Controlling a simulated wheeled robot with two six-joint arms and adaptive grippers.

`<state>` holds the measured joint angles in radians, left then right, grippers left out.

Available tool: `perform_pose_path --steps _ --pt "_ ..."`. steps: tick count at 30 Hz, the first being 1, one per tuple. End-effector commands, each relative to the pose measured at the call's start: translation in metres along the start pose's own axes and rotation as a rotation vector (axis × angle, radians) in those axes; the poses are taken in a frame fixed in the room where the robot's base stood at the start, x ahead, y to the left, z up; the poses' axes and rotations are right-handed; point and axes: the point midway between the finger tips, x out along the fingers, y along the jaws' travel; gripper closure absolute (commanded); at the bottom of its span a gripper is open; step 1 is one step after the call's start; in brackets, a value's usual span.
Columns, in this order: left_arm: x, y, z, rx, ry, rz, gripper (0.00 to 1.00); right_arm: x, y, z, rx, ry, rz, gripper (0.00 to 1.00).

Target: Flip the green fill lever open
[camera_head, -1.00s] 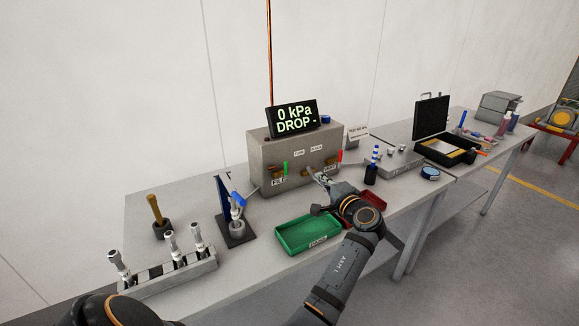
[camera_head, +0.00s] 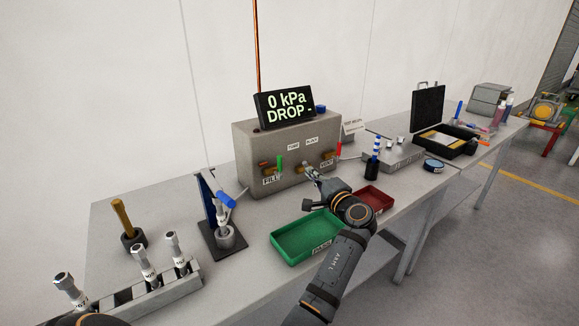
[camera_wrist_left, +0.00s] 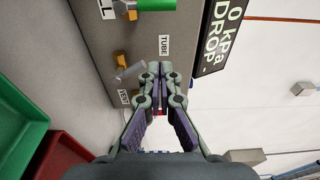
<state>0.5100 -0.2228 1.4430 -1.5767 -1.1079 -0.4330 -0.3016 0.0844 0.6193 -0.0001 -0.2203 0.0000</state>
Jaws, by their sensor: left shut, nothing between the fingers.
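The green fill lever (camera_head: 280,163) stands upright on the front of the grey box, above the FILL label (camera_head: 271,181). In the left wrist view the green lever (camera_wrist_left: 156,5) is at the top edge, partly cut off. My left gripper (camera_head: 307,169) is in front of the box's middle, to the right of the green lever and apart from it. In the left wrist view its fingers (camera_wrist_left: 153,68) are shut and empty, near the TUBE label and a grey fitting (camera_wrist_left: 130,71). Whether they touch the fitting cannot be told. My right gripper is not in view.
A red lever (camera_head: 338,150) is at the box's right, by the VENT label. The display (camera_head: 286,105) reads 0 kPa DROP -. A green tray (camera_head: 296,247) and a red tray (camera_head: 387,203) lie in front. A blue-handled stand (camera_head: 222,230) is left of the box.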

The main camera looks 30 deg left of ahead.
Motion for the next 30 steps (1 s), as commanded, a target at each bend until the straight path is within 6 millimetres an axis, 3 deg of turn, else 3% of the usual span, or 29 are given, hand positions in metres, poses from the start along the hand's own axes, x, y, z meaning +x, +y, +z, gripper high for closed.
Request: perform_pose_path --steps 5,17,24,30 --pt "0.017 -0.003 0.000 0.004 -0.001 -0.003 1.00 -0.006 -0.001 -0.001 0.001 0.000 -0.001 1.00" --pt "0.102 -0.003 0.001 0.003 -0.002 -0.002 1.00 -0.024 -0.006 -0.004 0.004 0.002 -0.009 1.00" --pt "0.089 -0.002 0.032 0.001 0.000 0.001 1.00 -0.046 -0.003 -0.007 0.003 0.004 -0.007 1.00" --pt "0.087 0.000 0.038 0.000 0.000 0.000 1.00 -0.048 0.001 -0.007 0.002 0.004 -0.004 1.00"
